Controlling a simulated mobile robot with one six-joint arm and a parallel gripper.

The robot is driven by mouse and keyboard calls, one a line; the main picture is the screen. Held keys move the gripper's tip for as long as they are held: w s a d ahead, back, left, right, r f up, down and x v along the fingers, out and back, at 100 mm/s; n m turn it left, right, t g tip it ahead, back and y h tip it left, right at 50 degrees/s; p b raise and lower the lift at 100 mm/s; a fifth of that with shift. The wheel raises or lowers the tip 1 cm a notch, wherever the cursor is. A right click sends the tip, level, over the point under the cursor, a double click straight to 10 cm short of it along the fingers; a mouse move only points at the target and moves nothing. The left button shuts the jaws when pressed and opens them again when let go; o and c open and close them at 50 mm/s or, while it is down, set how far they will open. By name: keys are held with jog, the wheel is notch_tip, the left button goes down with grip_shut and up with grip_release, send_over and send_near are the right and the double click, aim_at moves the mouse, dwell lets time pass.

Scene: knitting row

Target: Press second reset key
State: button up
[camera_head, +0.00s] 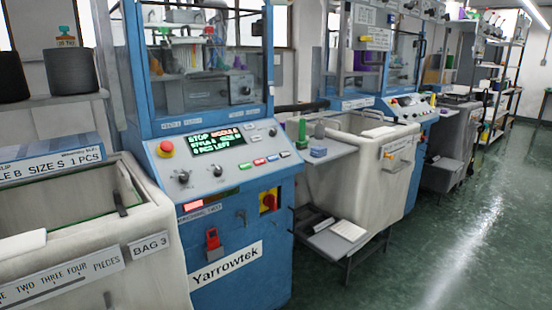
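The near blue knitting machine (262,220) has a sloped grey control panel (215,180). My gripper is not in view.
A red emergency button (167,147) and black knobs sit on the near panel. A red-and-yellow switch (268,201) is on its front. A grey bin (85,240) stands left, another (375,165) right, with a low step (335,240). The green floor (470,230) is clear at right.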

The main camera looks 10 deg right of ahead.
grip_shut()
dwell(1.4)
